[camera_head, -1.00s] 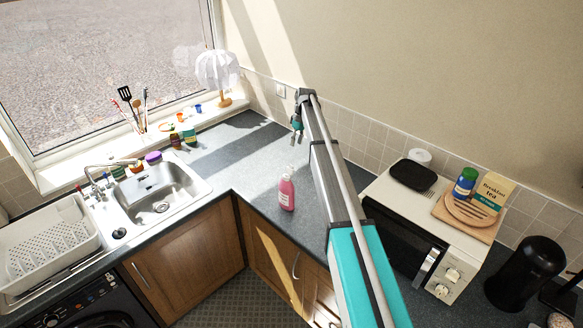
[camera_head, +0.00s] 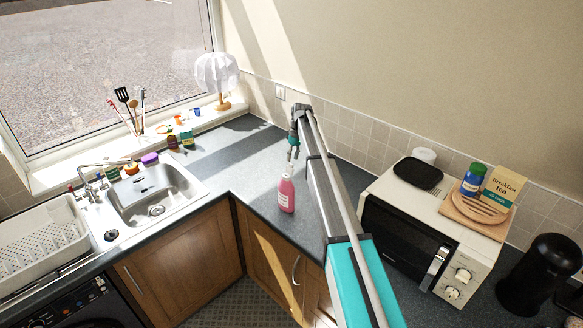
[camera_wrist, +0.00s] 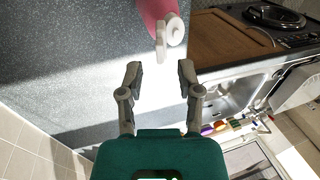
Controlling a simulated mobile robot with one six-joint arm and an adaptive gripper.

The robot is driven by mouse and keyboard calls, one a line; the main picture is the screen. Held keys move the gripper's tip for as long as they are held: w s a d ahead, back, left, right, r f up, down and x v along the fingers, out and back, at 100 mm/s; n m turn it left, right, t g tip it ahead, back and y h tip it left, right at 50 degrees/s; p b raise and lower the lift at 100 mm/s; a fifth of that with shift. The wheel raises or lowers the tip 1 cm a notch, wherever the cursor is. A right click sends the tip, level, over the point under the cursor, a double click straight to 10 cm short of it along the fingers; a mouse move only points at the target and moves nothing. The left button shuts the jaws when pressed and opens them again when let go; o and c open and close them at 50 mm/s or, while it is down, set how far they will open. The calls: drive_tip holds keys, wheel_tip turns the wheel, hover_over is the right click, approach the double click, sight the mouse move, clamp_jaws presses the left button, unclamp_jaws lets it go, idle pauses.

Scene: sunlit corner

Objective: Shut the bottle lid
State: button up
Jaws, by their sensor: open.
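A pink bottle (camera_head: 286,193) with a white label and a pale top (camera_head: 287,172) stands upright on the dark worktop, near its front edge. In the wrist view the pink bottle (camera_wrist: 152,12) is at the top, partly out of frame, with its white cap part (camera_wrist: 172,32) showing; a pale piece sticks out beside it toward my gripper. My gripper (camera_head: 291,155) is behind and above the bottle in the head view. In the wrist view my gripper (camera_wrist: 158,72) has its two fingers apart, with nothing between them, short of the bottle.
A sink (camera_head: 160,198) and a white dish rack (camera_head: 38,240) are to the left. A microwave (camera_head: 425,222) stands to the right. A lamp (camera_head: 217,74), utensils and small jars line the window side. The worktop (camera_head: 240,168) around the bottle is clear.

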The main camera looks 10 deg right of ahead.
sight(290, 168)
drive_tip(key=shift+b+x, duration=1.05)
drive_tip(key=shift+x, duration=0.35)
clamp_jaws()
